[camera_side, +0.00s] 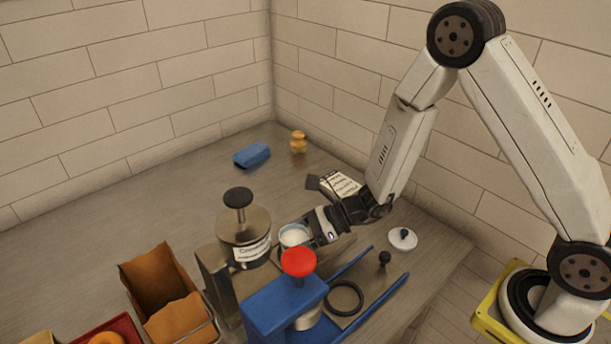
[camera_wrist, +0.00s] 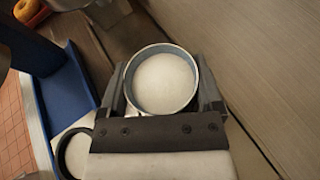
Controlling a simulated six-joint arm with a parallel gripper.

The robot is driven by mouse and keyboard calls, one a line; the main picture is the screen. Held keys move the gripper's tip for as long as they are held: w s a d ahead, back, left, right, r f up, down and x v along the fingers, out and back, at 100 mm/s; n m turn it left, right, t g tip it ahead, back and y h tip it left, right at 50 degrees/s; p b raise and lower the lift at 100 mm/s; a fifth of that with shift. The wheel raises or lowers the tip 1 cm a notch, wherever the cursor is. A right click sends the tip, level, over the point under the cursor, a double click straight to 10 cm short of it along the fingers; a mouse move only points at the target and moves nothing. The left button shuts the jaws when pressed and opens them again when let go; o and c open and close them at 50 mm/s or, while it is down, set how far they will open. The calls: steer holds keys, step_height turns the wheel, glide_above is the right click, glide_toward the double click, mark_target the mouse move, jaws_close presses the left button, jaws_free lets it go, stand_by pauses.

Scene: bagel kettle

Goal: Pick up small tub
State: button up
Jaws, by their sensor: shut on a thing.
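The small tub (camera_side: 294,235) is round with a blue-grey rim and white contents. In the side view it is beside the steel canister and behind the red knob. My gripper (camera_side: 311,232) reaches it from the right and is shut on it. In the wrist view the tub (camera_wrist: 163,82) sits between the two fingers of my gripper (camera_wrist: 165,95), upright, with its white contents level. Its underside is hidden, so I cannot tell whether it touches a surface. A white lid (camera_side: 402,238) with a dark knob lies apart on the right of the table.
A steel canister (camera_side: 243,226) with a dark knob and a blue press (camera_side: 285,305) with a red knob (camera_side: 298,262) stand close to the tub. A black ring (camera_side: 345,298) lies in front. Brown bins (camera_side: 155,275) are at left. The back left tabletop (camera_side: 130,225) is free.

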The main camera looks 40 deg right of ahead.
step_height(320, 180, up, 8)
steer(key=shift+r, duration=0.25)
stand_by(0.4)
steer(key=shift+d, duration=0.1)
stand_by(0.5)
steer(key=w+d+r+m+t+h, duration=0.2)
steer(key=d+r+m+t+h, duration=0.1)
steer(key=d, duration=0.4)
steer(key=w+d+r+m+t+h, duration=0.3)
steer(key=d+r+m+h, duration=0.2)
steer(key=d, duration=0.3)
steer(key=shift+d+r+m+t, duration=0.25)
steer(key=shift+d+m+t, duration=0.05)
steer(key=shift+m, duration=0.3)
steer(key=shift+s+f, duration=0.1)
